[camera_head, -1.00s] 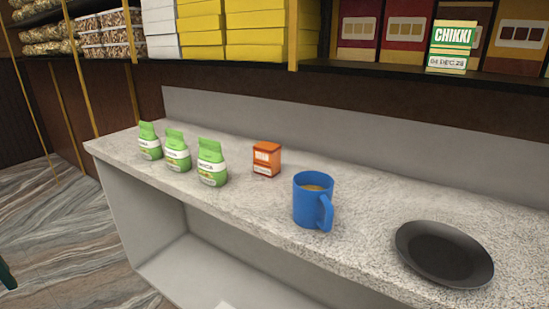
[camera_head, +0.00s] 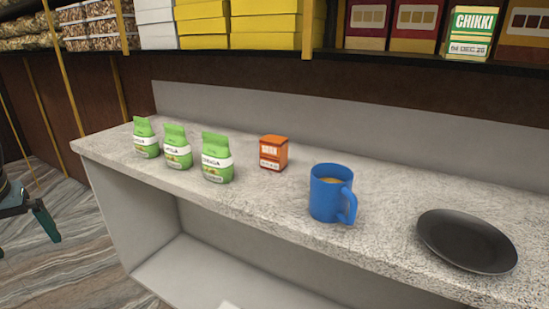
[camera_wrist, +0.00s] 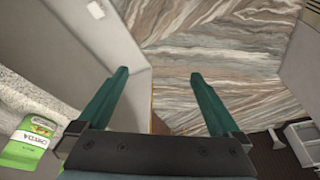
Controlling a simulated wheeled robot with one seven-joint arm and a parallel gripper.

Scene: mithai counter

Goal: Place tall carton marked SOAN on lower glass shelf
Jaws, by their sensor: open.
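A small orange carton (camera_head: 273,153) with a white band stands upright on the speckled stone counter, right of the green bags. Its lettering is too small to read surely, but it may be SOAN. My gripper (camera_wrist: 160,76) is open and empty in the wrist view, its two green fingers wide apart above the floor. In the head view my gripper (camera_head: 28,236) shows at the left edge, beyond the counter's left end and far from the carton. I cannot make out a glass shelf surely in either view.
Several green bags and a blue mug (camera_head: 326,194) flank the carton. A black plate (camera_head: 467,241) lies at the right. A dark upper shelf holds boxes and a green CHIKKI carton (camera_head: 470,32). In the wrist view a green bag (camera_wrist: 27,145) lies at the left.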

